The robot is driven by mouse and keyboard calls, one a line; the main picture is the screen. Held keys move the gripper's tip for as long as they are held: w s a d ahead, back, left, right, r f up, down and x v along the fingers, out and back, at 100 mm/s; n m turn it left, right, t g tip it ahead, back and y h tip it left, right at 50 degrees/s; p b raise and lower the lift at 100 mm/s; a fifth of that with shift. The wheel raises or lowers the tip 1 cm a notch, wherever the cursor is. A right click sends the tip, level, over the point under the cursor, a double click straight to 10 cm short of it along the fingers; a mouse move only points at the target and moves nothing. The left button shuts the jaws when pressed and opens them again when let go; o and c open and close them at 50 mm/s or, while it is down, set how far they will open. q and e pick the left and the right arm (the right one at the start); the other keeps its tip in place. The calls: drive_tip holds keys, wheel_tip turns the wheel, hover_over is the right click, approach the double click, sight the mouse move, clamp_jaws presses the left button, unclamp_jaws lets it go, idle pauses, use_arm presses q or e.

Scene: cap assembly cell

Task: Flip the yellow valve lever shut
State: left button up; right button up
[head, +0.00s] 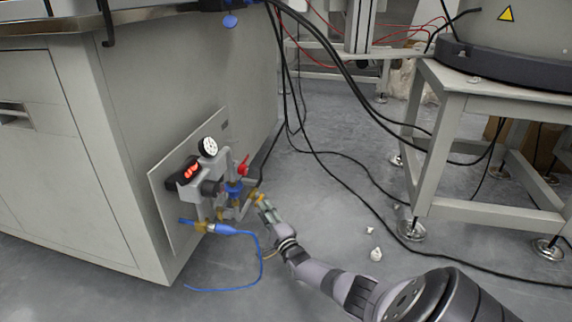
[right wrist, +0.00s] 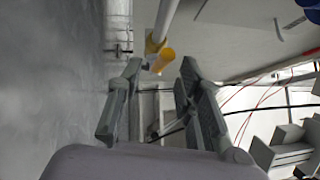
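The yellow valve lever (head: 259,196) is at the right side of the pipe assembly on the cabinet's side wall, small and partly hidden by my gripper in the head view. In the right wrist view the yellow lever (right wrist: 162,61) shows at the end of a pale pipe, just beyond and between the fingertips. My right gripper (head: 265,204) reaches up to it from the lower right. In the right wrist view its two fingers (right wrist: 160,70) are apart, with nothing held between them. Whether a finger touches the lever cannot be told. My left gripper is not in view.
The mounting panel (head: 164,205) also carries a round gauge (head: 208,147), a red-lit display (head: 189,172), a red handle (head: 243,166) and a blue hose (head: 262,262). Black cables (head: 350,163) hang and run across the floor. A metal stand (head: 437,150) is at right.

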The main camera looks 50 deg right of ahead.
sight(259, 200)
drive_tip(key=shift+p+v, duration=3.05)
drive_tip(key=shift+v, duration=3.85)
drive_tip(key=b+x, duration=0.9)
drive_tip(key=x, duration=0.8)
drive_tip(key=shift+r+m+g+y, duration=0.25)
drive_tip(key=shift+m+g+y, duration=0.05)
drive_tip(key=shift+m, duration=0.1)
drive_tip(key=shift+a, duration=0.15)
drive_tip(key=shift+c, duration=0.2)
clamp_jaws()
